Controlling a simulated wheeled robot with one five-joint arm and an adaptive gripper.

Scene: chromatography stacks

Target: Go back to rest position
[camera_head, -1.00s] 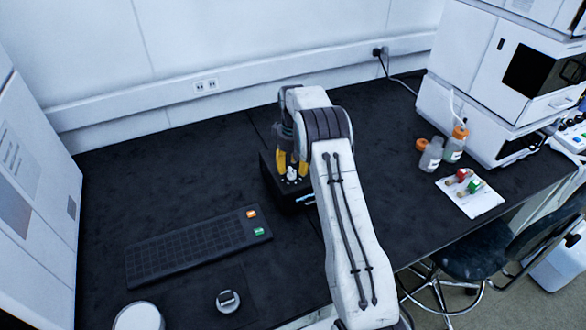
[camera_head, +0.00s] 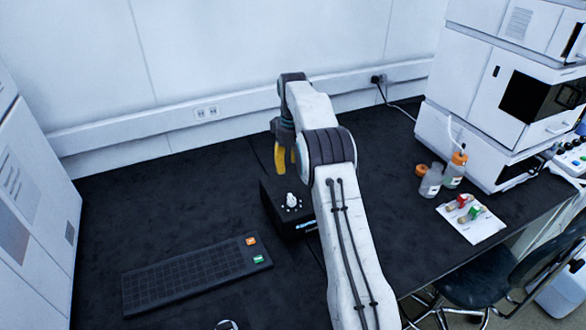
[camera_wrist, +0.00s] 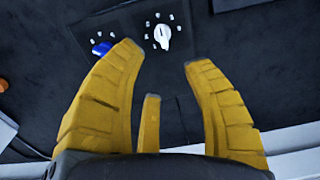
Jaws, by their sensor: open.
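My gripper (camera_head: 285,158) has yellow fingers and hangs behind and above a black box with a white knob (camera_head: 292,201). In the wrist view my gripper (camera_wrist: 165,62) is open and empty, its fingers spread apart. Beyond the fingertips the wrist view shows the white knob (camera_wrist: 161,36) with white marks around it, and a blue knob (camera_wrist: 102,48) to its left. The fingers are clear of the white knob. My arm covers part of the bench to the right of the box.
A black rack (camera_head: 190,272) with an orange and a green piece lies at the front left. Bottles (camera_head: 431,181) and a white tray (camera_head: 470,222) with red and green items stand at the right, by a stacked white instrument (camera_head: 480,120). A stool (camera_head: 480,280) is at the lower right.

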